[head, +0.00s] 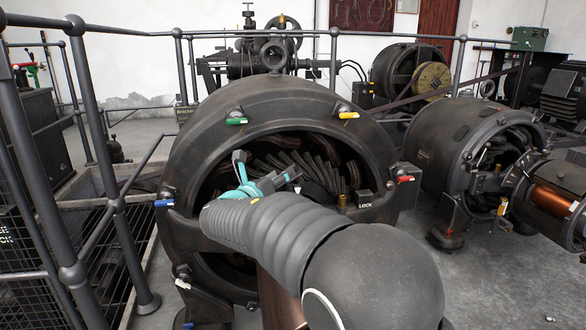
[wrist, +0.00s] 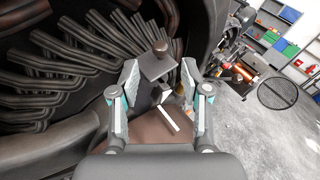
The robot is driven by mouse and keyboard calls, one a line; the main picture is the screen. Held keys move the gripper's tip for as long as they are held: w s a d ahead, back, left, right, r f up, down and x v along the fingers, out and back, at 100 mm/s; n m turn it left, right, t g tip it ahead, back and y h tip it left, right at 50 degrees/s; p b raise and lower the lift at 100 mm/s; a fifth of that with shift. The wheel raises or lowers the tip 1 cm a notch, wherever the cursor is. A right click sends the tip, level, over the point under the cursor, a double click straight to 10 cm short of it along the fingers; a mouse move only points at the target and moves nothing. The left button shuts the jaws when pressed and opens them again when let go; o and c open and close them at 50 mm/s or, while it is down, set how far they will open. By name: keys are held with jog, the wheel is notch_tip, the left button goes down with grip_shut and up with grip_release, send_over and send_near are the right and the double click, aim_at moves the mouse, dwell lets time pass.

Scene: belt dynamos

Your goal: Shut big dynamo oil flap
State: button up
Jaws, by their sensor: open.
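The big dynamo (head: 275,100) is a large dark round housing in the head view, with curved windings inside its open front. My gripper (head: 266,168) is at this opening, its teal fingers spread and empty. In the wrist view my gripper (wrist: 159,72) is open, and a small dark square plate (wrist: 157,66) with a round brown knob shows between and beyond the fingertips. This plate may be the oil flap; it looks tilted up. I cannot tell whether a finger touches it. My arm hides the lower middle of the dynamo in the head view.
Coloured tags sit around the rim, including green (head: 236,121), yellow (head: 348,115), blue (head: 164,203) and red (head: 405,178). Railings (head: 115,200) stand at the left. A smaller dynamo (head: 460,140) stands at the right, with open floor before it.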

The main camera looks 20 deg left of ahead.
aim_at(293, 164)
jog(key=w, duration=0.4)
jog(key=w+d, duration=0.1)
jog(key=w, duration=0.2)
jog(key=shift+w, duration=0.1)
grip_shut()
